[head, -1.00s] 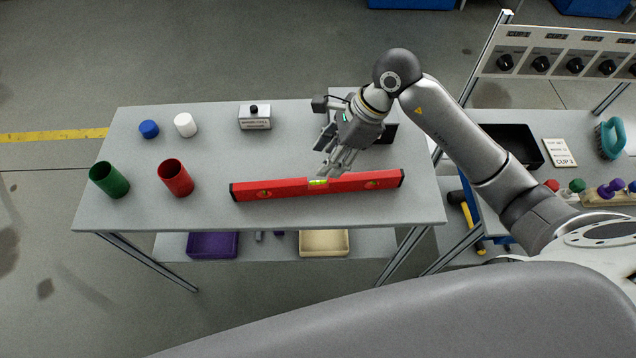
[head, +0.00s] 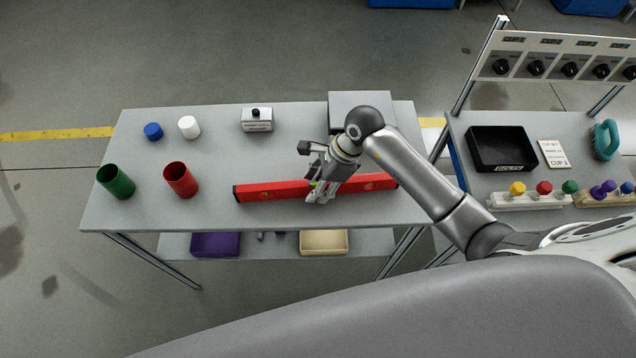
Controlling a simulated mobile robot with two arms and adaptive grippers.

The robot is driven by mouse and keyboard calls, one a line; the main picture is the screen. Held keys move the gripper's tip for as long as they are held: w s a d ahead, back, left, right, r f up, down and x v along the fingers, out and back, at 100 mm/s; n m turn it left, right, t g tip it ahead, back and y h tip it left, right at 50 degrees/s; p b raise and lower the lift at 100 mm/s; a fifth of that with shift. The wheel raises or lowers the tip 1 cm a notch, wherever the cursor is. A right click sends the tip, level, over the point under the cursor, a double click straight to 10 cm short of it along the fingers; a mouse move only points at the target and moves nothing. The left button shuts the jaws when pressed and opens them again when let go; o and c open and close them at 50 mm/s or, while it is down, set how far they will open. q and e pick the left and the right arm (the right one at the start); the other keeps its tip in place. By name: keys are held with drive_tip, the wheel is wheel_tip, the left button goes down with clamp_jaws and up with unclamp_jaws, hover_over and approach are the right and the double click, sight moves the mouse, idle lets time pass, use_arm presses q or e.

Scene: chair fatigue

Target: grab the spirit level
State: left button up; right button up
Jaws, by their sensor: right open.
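The red spirit level (head: 272,191) lies flat along the front part of the grey table (head: 140,213), running left to right. My right gripper (head: 315,198) is over the middle of the level, with its fingers pointing down at it. It is open, and it hides the level's centre and most of its green vial. I cannot tell whether the fingers touch the level. My left gripper is not in view.
A green cup (head: 116,182) and a red cup (head: 181,180) stand left of the level. Behind them are a blue cap (head: 153,131), a white cap (head: 189,127) and a small box with a black knob (head: 257,120). A black bin (head: 502,150) stands on the right-hand table.

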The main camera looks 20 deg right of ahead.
clamp_jaws()
drive_tip(key=shift+w+r, duration=0.1)
idle(0.5)
